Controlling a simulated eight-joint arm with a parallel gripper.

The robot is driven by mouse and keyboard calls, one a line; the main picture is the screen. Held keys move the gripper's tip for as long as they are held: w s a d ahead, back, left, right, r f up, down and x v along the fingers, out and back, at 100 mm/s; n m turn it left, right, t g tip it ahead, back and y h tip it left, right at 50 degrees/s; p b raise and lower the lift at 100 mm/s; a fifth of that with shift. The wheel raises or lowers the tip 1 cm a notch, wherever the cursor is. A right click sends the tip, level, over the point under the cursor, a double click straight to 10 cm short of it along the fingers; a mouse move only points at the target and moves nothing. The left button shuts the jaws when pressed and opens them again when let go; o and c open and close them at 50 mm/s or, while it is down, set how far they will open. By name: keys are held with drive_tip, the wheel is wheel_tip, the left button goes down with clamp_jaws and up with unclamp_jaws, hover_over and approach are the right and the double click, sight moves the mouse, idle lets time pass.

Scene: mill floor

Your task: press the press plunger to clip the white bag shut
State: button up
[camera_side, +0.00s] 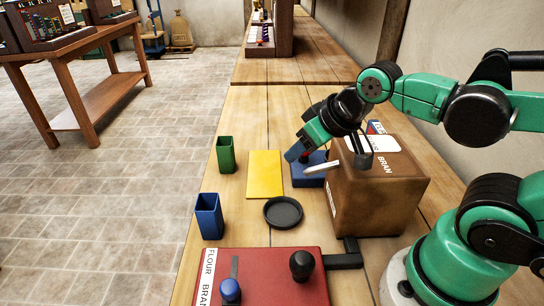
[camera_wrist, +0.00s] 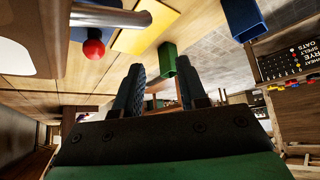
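A blue press base (camera_side: 312,180) stands on the bench left of a large brown block-shaped package. In the wrist view the red knob (camera_wrist: 93,48) hangs below the silver bar (camera_wrist: 110,15) at upper left, outside my fingers. My gripper (camera_side: 292,152) is just above and behind the press in the side view; contact cannot be told. In the wrist view my gripper (camera_wrist: 158,67) has its dark fingers apart with nothing held. I cannot make out a white bag with certainty.
The brown package (camera_side: 375,200) marked BRAN stands close right of the press. A yellow mat (camera_side: 264,175), a green cup (camera_side: 226,156), a blue cup (camera_side: 209,216) and a dark dish (camera_side: 283,212) lie left. A red panel (camera_side: 265,270) with blue and black knobs is in front.

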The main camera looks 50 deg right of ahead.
clamp_jaws()
idle(1.3)
